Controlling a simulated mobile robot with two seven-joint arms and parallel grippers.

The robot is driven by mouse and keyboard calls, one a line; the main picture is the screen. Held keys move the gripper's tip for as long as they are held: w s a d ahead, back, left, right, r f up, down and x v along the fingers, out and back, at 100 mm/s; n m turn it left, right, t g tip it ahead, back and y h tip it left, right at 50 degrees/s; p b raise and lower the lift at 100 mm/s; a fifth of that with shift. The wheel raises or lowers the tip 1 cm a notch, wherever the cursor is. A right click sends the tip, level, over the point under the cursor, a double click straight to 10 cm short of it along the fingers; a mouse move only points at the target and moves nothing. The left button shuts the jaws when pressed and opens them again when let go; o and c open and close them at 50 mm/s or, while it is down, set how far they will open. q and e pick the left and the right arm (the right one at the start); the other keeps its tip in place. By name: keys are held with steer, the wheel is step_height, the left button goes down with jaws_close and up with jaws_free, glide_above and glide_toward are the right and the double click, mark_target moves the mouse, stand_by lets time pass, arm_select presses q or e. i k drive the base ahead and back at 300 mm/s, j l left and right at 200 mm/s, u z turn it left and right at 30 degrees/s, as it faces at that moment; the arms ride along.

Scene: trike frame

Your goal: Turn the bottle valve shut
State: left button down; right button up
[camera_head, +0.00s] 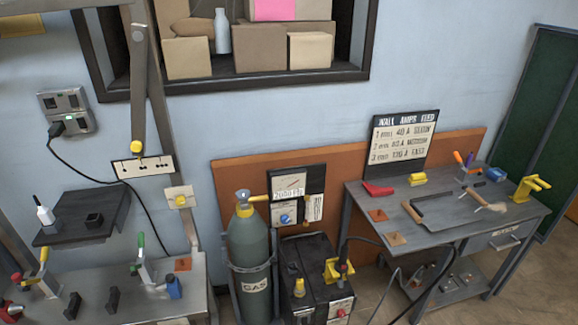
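The gas bottle (249,258) is a tall grey-green cylinder with a "GAS" label, standing upright in a holder at the middle bottom. Its valve (243,196) is a small grey knob on top, above a yellow neck. The view does not show whether the valve is open or shut. Neither of my grippers is in view, and nothing touches the valve.
A dark welding machine (317,280) stands right of the bottle. A workbench (460,226) with tools and a hanging cable is further right. A metal table (190,291) with clamps is at left. A post (187,224) rises left of the bottle. The space above the valve looks clear.

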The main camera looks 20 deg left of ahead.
mark_target(243, 194)
steer(key=i+j+u, duration=0.15)
steer(key=i, duration=0.35)
steer(key=i+j+u, duration=0.15)
steer(key=i, duration=0.4)
